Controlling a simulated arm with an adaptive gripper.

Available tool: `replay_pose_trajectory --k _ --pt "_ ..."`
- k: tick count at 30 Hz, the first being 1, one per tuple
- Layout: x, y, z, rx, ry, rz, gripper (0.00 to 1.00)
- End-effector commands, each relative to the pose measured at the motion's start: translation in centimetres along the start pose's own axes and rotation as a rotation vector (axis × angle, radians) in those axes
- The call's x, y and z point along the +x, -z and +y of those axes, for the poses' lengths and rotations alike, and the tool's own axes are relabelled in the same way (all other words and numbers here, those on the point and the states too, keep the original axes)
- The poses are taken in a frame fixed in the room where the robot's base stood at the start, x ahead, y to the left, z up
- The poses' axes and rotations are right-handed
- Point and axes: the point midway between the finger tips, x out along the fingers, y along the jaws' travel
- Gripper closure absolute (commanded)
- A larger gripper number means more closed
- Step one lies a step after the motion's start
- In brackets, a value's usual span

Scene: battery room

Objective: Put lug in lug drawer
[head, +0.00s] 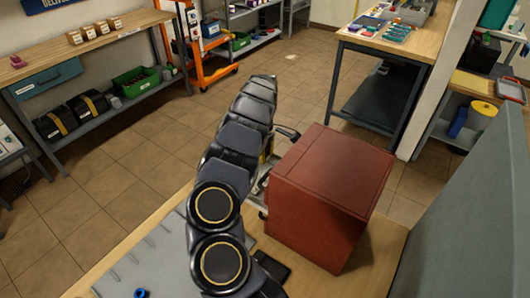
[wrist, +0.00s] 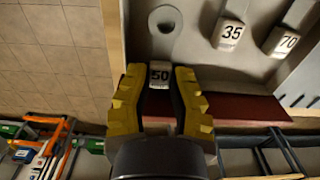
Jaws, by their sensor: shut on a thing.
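In the wrist view my gripper (wrist: 161,75) has yellow ribbed fingers, shut on a small piece with a white tag marked "50" (wrist: 160,75), which I take as the lug. A pale ring with a dark centre (wrist: 165,18) shows just beyond it; I cannot tell whether it belongs to the held piece. Pieces tagged "35" (wrist: 228,35) and "70" (wrist: 283,40) lie on a grey surface to the right. In the head view a closed-looking red cabinet (head: 330,185) stands on the wooden bench, right of my arm. No drawer front shows there, and my fingertips are not discernible.
A grey board (head: 150,262) lies on the bench at lower left, with a small blue ring (head: 140,293) near its front. A grey panel (head: 460,200) rises at right. Tiled floor is open beyond the bench. Shelves and an orange trolley (head: 200,50) stand farther back.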

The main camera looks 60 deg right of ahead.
Motion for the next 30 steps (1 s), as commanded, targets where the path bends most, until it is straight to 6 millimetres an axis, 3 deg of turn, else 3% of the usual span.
replay_pose_trajectory --k 6,7,8,20,23,30 --pt "0.4 0.0 0.1 0.001 -0.001 0.001 1.00" --pt "0.4 0.0 0.0 0.001 -0.001 0.001 0.73" --pt "0.4 0.0 0.0 0.001 -0.001 0.001 0.64" --pt "-0.1 0.1 0.0 0.000 -0.001 0.002 0.64" --pt "-1.4 0.1 0.1 0.001 -0.003 0.004 0.64" --pt "-6.7 0.0 0.2 0.002 -0.005 0.006 0.64"
